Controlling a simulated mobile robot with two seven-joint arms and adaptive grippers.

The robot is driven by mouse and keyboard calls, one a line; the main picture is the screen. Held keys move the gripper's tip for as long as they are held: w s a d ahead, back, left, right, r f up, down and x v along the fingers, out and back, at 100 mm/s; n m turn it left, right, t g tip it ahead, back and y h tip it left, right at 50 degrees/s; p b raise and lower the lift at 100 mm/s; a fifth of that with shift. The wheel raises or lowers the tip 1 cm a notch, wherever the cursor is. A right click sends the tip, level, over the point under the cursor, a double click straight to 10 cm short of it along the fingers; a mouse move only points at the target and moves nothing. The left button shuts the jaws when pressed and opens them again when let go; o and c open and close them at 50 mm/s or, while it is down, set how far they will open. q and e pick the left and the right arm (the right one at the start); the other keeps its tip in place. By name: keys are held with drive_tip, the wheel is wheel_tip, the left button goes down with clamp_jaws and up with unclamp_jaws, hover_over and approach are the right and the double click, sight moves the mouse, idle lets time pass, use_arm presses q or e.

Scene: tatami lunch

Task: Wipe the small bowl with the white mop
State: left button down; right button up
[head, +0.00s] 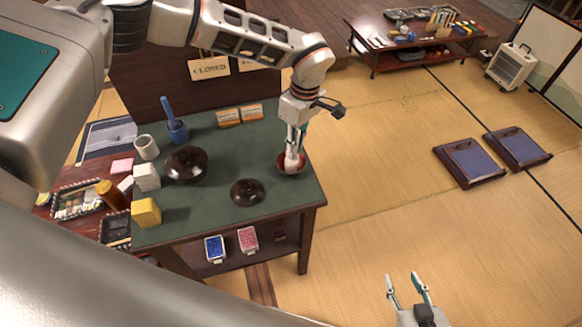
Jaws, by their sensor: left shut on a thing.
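The small bowl (283,171), dark with a red inside, sits near the right edge of the green-topped table (225,160). My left gripper (295,144) points down over the bowl and is shut on the white mop (291,161). The mop's white end is inside the bowl. Whether it touches the bowl's inner wall is too small to tell. My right gripper (407,287) is at the bottom of the view, away from the table over the tatami. Its fingers are apart with nothing between them.
Two dark lidded bowls (187,164) (247,192) stand left of the small bowl. A blue mortar and pestle (177,128), a white cup (147,147) and a yellow block (146,212) line the table's left side. Small orange-white boxes (229,117) stand at the back.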

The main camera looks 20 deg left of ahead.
use_arm(q)
drive_tip(key=m+p, duration=0.1)
drive_tip(key=m, duration=0.1)
drive_tip(key=shift+r+m+p, duration=0.1)
drive_tip(key=shift+m+p, duration=0.3)
drive_tip(key=m+p, duration=0.1)
drive_tip(key=m, duration=0.2)
drive_tip(key=shift+w+t, duration=0.2)
drive_tip(key=shift+t, duration=0.1)
drive_tip(key=m, duration=0.3)
drive_tip(key=shift+w, duration=0.15)
drive_tip(key=m, duration=0.2)
drive_tip(key=m+t, duration=0.1)
drive_tip(key=m, duration=0.2)
drive_tip(key=shift+w+f, duration=0.15)
drive_tip(key=shift+f, duration=0.05)
drive_tip(key=shift+r, duration=5.35)
drive_tip(key=shift+a, duration=0.1)
